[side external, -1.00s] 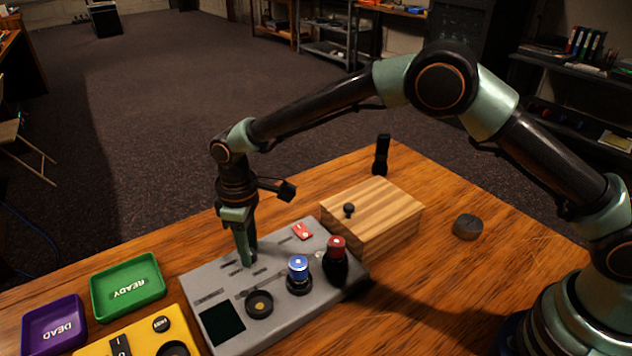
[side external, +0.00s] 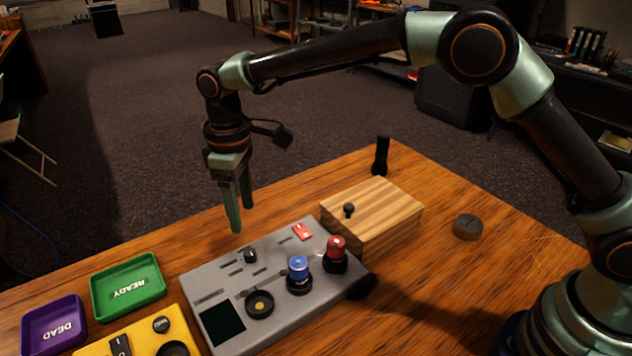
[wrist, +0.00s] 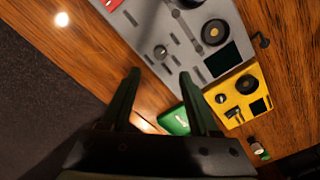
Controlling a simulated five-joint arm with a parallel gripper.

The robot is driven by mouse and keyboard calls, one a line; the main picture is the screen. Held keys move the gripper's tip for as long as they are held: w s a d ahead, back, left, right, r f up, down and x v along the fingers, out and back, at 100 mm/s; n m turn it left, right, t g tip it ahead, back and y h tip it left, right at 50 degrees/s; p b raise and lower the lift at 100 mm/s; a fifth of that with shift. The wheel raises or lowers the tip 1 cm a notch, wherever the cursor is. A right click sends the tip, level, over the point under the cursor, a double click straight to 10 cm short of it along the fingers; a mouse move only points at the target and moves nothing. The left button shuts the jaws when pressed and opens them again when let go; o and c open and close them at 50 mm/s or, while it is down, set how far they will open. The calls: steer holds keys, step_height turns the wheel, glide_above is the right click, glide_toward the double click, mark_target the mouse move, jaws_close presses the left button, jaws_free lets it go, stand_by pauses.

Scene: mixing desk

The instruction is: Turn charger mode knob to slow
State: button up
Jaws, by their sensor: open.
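A grey control panel (side external: 225,276) lies on the wooden table. A small black knob with a pale mark (side external: 250,256) stands near its far edge; it also shows in the wrist view (wrist: 160,52). Its label is too small to read, so I cannot tell whether it is the charger mode knob. My gripper (side external: 241,216) is open and empty, pointing down above the panel's far edge, clear of the knob. In the wrist view, the knob appears beyond and between my fingertips (wrist: 159,75).
A yellow device (side external: 180,318), a green tray (side external: 128,305) and a purple tray (side external: 54,342) stand left. A wooden box (side external: 385,232) stands right.

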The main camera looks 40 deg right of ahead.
step_height(320, 180, up, 2)
steer(key=shift+r, duration=0.15)
stand_by(0.3)
steer(key=s+d+r+m+t, duration=0.1)
steer(key=s+d+r+m, duration=0.15)
steer(key=d+r, duration=0.4)
steer(key=s+d+r+m+t, duration=0.2)
steer(key=s+d+r, duration=0.15)
steer(key=d, duration=0.55)
steer(key=s+d+f+m+t, duration=0.1)
steer(key=s+d+m, duration=0.3)
steer(key=s+d, duration=0.7)
steer(key=shift+s+d+f+m+t, duration=0.15)
steer(key=shift+d+m+t, duration=0.3)
steer(key=shift+t, duration=0.35)
